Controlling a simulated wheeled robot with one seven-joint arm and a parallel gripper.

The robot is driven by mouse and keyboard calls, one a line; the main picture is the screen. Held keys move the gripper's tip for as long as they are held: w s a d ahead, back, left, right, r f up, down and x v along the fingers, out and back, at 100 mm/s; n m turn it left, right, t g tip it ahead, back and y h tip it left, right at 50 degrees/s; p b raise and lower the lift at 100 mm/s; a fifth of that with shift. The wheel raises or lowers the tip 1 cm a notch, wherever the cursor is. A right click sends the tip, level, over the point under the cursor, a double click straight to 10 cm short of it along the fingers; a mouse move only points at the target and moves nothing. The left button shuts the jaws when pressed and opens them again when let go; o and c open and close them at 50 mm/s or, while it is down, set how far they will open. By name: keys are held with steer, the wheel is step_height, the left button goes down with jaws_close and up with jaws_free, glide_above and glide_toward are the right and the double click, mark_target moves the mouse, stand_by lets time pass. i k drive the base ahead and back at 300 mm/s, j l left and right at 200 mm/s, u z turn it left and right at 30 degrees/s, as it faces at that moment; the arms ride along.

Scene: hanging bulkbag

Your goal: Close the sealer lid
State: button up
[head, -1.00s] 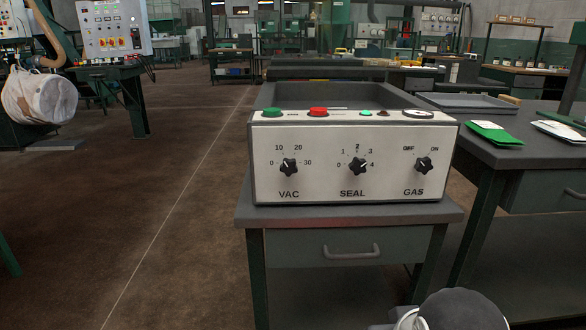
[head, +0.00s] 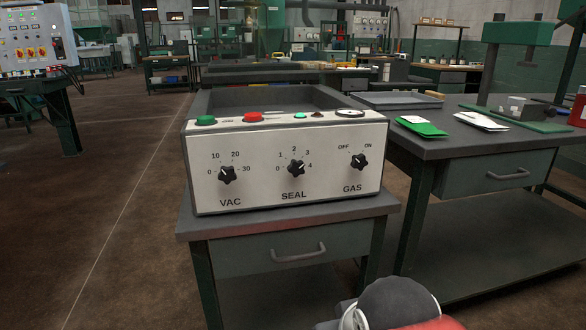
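The sealer (head: 285,168) is a box with a white front panel on a small grey-green stand. Its front has VAC, SEAL and GAS knobs, with green and red buttons and a round gauge along the top edge. Behind the buttons, a dark grey recessed chamber (head: 275,98) appears open at the top. I cannot make out a separate lid for certain. A rounded dark part of my arm shows at the bottom edge, in front of the stand. My gripper is not in view.
A workbench (head: 440,150) stands close on the right, with a grey tray-like piece (head: 400,100), a green packet (head: 422,126) and a white packet (head: 482,121). A control cabinet (head: 30,45) stands at far left. The floor (head: 110,200) left of the sealer is clear.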

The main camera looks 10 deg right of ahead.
mark_target(288, 74)
steer(key=i+j+u, duration=0.2)
steer(key=j+u, duration=0.15)
steer(key=j, duration=0.25)
steer(key=i+j+u, duration=0.35)
steer(key=j, duration=0.15)
steer(key=i+j+u, duration=0.2)
steer(key=j+u, duration=0.15)
steer(key=j, duration=0.15)
steer(key=i+j+u, duration=0.35)
steer(key=i+j+z, duration=0.1)
steer(key=i+z, duration=0.2)
steer(key=i, duration=0.15)
steer(key=i+j+z, duration=0.3)
steer(key=i, duration=0.15)
steer(key=i+l+z, duration=0.1)
steer(key=i+z, duration=0.45)
steer(key=z, duration=0.3)
steer(key=i+z, duration=0.4)
steer(key=i+j+z, duration=0.15)
steer(key=z, duration=0.3)
steer(key=i+j+z, duration=0.25)
steer(key=z, duration=0.15)
steer(key=i+j+z, duration=0.1)
steer(key=z, duration=0.35)
steer(key=i+j+z, duration=0.25)
steer(key=z, duration=0.15)
steer(key=i+j+z, duration=0.15)
steer(key=z, duration=0.3)
steer(key=i+j+z, duration=0.1)
steer(key=j+z, duration=0.3)
